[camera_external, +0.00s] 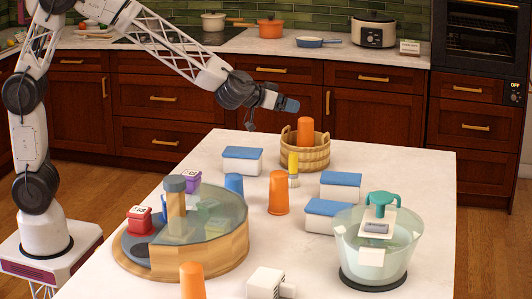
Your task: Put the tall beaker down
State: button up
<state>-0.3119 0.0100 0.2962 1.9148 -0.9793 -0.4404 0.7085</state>
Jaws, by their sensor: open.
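Several orange beakers are in view. One orange beaker (279,192) stands mid-table and looks the tallest. Another orange beaker (305,132) stands upright in the round wooden basket (311,155), its lower part hidden by the rim. A third orange beaker (192,281) is at the front edge of the picture, its bottom cut off. I cannot tell for certain which is the task's tall beaker. My gripper (251,123) is open above the far part of the table, left of the basket. I see nothing held in it, and it looks apart from the beakers.
The white table (230,271) holds a round wooden, glass-topped unit (206,250), a blue cup (234,185), a yellow item (293,165) and several blue-lidded white boxes (340,187). A glass bowl with a green handled item (381,201) stands front right. Bare table lies between.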

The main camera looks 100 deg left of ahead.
jog(key=s+d+r+m+g+h, duration=0.1)
jog(key=s+d+r+m+h, duration=0.3)
jog(key=s+d, duration=0.75)
jog(key=s+d+f+m+h, duration=0.1)
jog(key=s+d+m+h, duration=0.2)
jog(key=s+d+h, duration=0.75)
jog(key=s+d+f+g+y, duration=0.2)
jog(key=s+d, duration=0.1)
jog(key=s, duration=0.5)
jog(key=s+d+f+m+g+y, duration=0.1)
jog(key=s+d+f+g, duration=0.1)
jog(key=s, duration=0.7)
jog(key=s+d+f+m+g+y, duration=0.1)
jog(key=s+d+g+y, duration=0.1)
jog(key=s+d, duration=0.3)
jog(key=s+g, duration=0.1)
jog(key=s, duration=0.2)
jog(key=shift+s+f+y, duration=0.35)
jog(key=shift+f, duration=0.05)
jog(key=shift+o, duration=0.3)
jog(key=shift+o, duration=0.8)
